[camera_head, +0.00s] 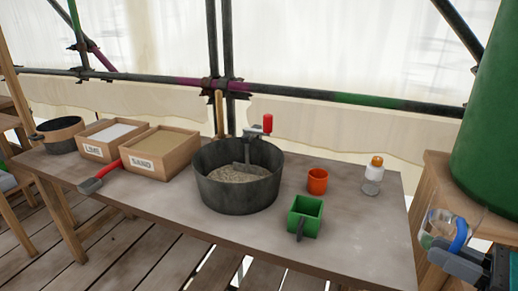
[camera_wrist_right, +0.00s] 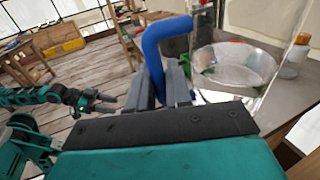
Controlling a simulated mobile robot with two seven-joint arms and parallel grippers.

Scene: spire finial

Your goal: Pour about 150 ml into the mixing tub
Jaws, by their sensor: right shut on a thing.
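The dark round mixing tub (camera_head: 235,190) stands on the table and holds grey grainy material, with a trowel-like tool (camera_head: 253,145) resting in it. My right gripper (camera_head: 462,252) is at the lower right, beyond the table's right end and well apart from the tub. It is shut on the blue handle (camera_wrist_right: 165,45) of a clear jug (camera_head: 437,222). The jug also shows in the right wrist view (camera_wrist_right: 235,65); its liquid level cannot be told. My left gripper (camera_wrist_right: 95,98) shows small in the right wrist view, over the floor; its jaws are unclear.
An orange cup (camera_head: 317,181), a green scoop box (camera_head: 304,216) and an orange-capped bottle (camera_head: 373,176) stand right of the tub. Lime (camera_head: 113,142) and sand (camera_head: 160,155) boxes stand left, with a red-handled trowel (camera_head: 98,178). A large green cylinder (camera_head: 490,120) rises at right.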

